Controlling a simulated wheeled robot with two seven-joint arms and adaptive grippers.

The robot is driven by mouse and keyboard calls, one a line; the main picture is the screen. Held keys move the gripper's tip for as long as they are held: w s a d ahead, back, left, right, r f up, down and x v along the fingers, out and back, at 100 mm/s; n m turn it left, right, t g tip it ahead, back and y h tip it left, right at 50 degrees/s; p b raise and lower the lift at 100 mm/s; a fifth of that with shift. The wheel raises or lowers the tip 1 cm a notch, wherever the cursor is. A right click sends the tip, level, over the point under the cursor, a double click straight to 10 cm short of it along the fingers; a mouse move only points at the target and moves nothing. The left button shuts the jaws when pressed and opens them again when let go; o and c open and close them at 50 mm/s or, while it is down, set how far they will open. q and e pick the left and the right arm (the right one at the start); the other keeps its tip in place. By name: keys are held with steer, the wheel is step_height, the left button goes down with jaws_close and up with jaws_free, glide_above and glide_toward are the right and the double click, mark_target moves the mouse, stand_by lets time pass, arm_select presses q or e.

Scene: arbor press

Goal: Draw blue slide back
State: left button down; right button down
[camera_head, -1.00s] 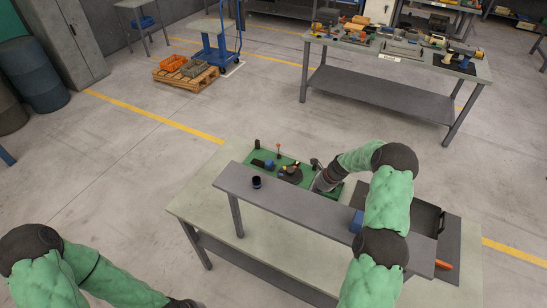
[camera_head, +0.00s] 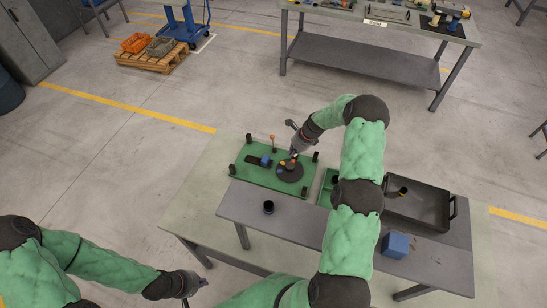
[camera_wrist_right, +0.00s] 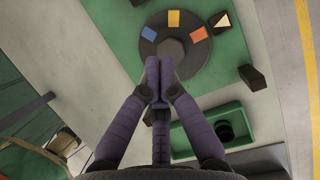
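A blue block (camera_head: 265,161), which looks like the slide, sits on a dark strip on the green plate (camera_head: 245,178), left of a dark round disk (camera_head: 289,174). My right gripper (camera_head: 294,155) is above the disk's far side, to the right of the blue block. In the right wrist view its fingertips (camera_wrist_right: 159,80) are together, with nothing visible between them, in front of the disk's hub (camera_wrist_right: 171,49). A blue patch (camera_wrist_right: 149,33) shows at the disk's edge there; I cannot tell if it is the block. My left gripper (camera_head: 190,284) is low at left, away from the plate.
Dark posts stand at the plate's corners, and a red-tipped lever (camera_head: 273,143) rises at its back. A green bin (camera_head: 327,186) and a dark tray (camera_head: 425,207) lie right.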

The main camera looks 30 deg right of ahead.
mark_target(271, 162)
steer(key=shift+w+a+f, duration=0.1)
steer(key=shift+w+f, duration=0.15)
steer(key=shift+f, duration=0.1)
steer(key=x, duration=0.9)
steer(key=shift+a+f, duration=0.1)
steer(key=shift+f, duration=0.05)
steer(key=shift+w+a+p, duration=0.55)
steer(key=shift+w+a, duration=0.4)
steer(key=shift+w, duration=0.2)
steer(key=shift+w+a, duration=0.3)
steer(key=shift+w, duration=0.05)
steer(key=shift+w+a+f, duration=0.1)
